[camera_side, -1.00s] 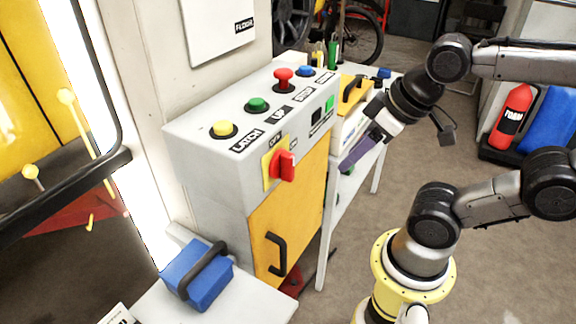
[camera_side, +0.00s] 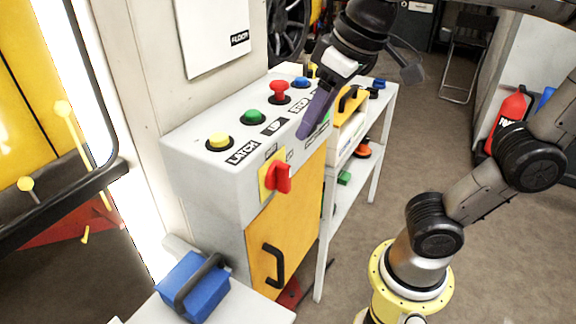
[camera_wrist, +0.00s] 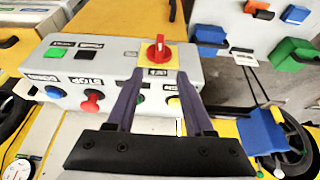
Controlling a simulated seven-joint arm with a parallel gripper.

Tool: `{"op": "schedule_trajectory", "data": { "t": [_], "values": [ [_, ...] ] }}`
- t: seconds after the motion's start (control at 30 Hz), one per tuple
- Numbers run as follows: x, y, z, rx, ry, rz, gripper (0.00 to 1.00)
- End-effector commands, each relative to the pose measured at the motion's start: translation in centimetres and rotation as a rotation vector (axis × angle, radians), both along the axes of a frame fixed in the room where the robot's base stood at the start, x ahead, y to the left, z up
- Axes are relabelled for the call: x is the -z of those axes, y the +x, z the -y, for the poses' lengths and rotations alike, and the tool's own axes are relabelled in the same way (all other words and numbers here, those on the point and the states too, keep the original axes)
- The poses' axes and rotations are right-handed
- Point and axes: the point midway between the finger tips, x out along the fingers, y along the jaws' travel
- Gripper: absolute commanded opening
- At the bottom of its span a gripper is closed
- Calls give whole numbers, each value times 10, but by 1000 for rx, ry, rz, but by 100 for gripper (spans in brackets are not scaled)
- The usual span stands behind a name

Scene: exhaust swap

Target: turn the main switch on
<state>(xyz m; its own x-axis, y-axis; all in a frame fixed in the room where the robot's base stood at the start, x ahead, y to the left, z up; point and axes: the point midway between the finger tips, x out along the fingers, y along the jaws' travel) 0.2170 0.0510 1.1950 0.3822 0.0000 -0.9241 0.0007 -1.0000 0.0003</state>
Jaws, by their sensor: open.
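The main switch is a red knob (camera_side: 279,178) on a yellow plate, on the front face of the grey control box (camera_side: 205,180). In the wrist view the red knob (camera_wrist: 158,48) lies ahead, beyond the fingertips and roughly centred between them. Its handle stands upright in both views. My gripper (camera_side: 305,130) is in front of the box's upper edge, above and to the right of the knob in the side view. In the wrist view my gripper (camera_wrist: 158,82) is open, with two purple fingers apart and nothing between them.
The box's sloping top has yellow (camera_side: 219,140), green (camera_side: 254,116), red (camera_side: 279,90) and blue (camera_side: 300,82) buttons. A yellow door (camera_side: 287,225) with a black handle is below the switch. A blue case (camera_side: 195,285) stands at the lower left.

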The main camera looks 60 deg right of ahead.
Motion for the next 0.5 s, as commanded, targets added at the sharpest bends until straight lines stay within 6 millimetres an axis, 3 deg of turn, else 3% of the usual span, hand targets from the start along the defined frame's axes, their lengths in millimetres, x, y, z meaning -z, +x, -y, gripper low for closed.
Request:
{"op": "schedule_trajectory", "data": {
  "t": [0.5],
  "values": [
    [89,36,1,2,0,-4,52]
  ]
}}
